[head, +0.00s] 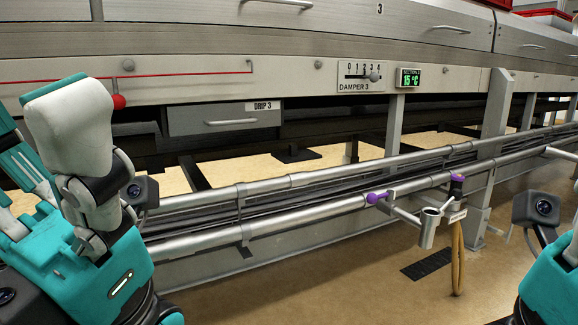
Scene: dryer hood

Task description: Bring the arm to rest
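My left gripper (62,140) is at the left edge of the head view, pointing up, with white and teal finger parts above a teal body. It is partly cut off by the frame, and the gap between its fingertips is not clear. It stands in front of the hood's left part, and I see no object held in it. My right gripper (568,250) is at the lower right edge. Only its teal body, a small camera and a pale part show; its fingertips are out of frame.
A red ball knob (118,101) appears beside my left gripper. The drip 3 drawer (222,117) looks shut. Damper 3 (359,78) adjoins a display (409,78) reading 15 °C.

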